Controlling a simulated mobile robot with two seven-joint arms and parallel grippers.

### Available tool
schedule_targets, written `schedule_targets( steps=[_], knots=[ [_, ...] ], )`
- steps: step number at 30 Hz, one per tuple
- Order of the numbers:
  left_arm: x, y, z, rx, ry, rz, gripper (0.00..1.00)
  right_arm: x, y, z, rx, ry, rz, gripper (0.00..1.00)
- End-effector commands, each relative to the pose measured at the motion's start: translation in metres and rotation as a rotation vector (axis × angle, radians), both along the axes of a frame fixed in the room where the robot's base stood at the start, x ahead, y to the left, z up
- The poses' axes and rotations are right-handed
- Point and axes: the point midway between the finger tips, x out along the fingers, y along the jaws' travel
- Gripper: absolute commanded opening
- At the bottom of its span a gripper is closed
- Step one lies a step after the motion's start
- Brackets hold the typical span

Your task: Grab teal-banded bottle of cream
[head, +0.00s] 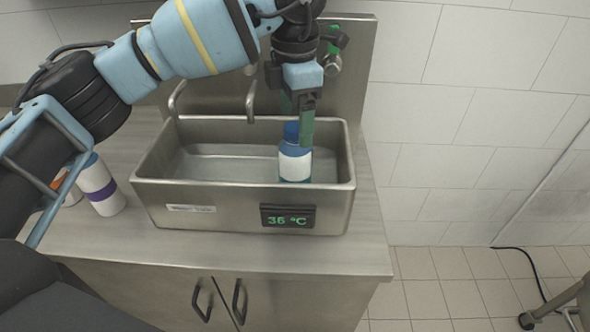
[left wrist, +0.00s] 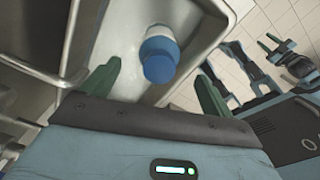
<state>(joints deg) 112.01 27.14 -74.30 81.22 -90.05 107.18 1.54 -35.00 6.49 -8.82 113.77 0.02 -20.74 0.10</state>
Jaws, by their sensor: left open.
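A white bottle (head: 295,163) with a blue cap and a blue-teal band stands in the right part of the steel basin. My left gripper (head: 299,120) points down just above it, its green fingers open, one partly in front of the cap. In the left wrist view the bottle (left wrist: 159,49) shows with its cap between and a little beyond the open fingertips. The gripper is not closed on it. The bottle's lower part is partly hidden.
The basin (head: 240,195) has raised walls and a 36 °C display (head: 288,217). Two taps stand behind its rim. A purple-banded bottle (head: 98,187) and a partly hidden orange-banded bottle (head: 68,188) stand on the counter at left. The basin's left part is free of objects.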

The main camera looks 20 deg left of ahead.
Motion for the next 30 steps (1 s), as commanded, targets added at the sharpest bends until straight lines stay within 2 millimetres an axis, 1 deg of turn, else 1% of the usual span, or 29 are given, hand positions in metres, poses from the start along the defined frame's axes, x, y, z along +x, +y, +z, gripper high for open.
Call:
schedule_targets(
  steps=[6, 10, 14, 19, 20, 30],
  knots=[
    [0.000, 0.001, -0.029, 0.001, 0.002, -0.001, 0.86, 0.010, 0.000, 0.010, 0.002, -0.025, -0.001, 0.36],
    [0.001, 0.000, -0.044, 0.000, 0.001, -0.001, 0.86, 0.013, 0.000, 0.012, 0.002, -0.032, -0.001, 0.36],
    [0.001, 0.000, -0.049, 0.001, 0.001, -0.001, 0.86, 0.014, 0.000, 0.013, 0.002, -0.034, -0.002, 0.36],
    [0.001, 0.000, -0.049, 0.001, 0.001, -0.001, 0.86, 0.013, 0.000, 0.012, 0.002, -0.033, -0.002, 0.36],
    [0.001, 0.000, -0.049, 0.001, 0.001, -0.001, 0.85, 0.013, 0.000, 0.012, 0.002, -0.033, -0.002, 0.36],
    [0.001, 0.000, -0.049, 0.001, 0.001, -0.001, 0.41, 0.010, 0.000, 0.009, 0.001, -0.025, -0.002, 0.36]
  ],
)
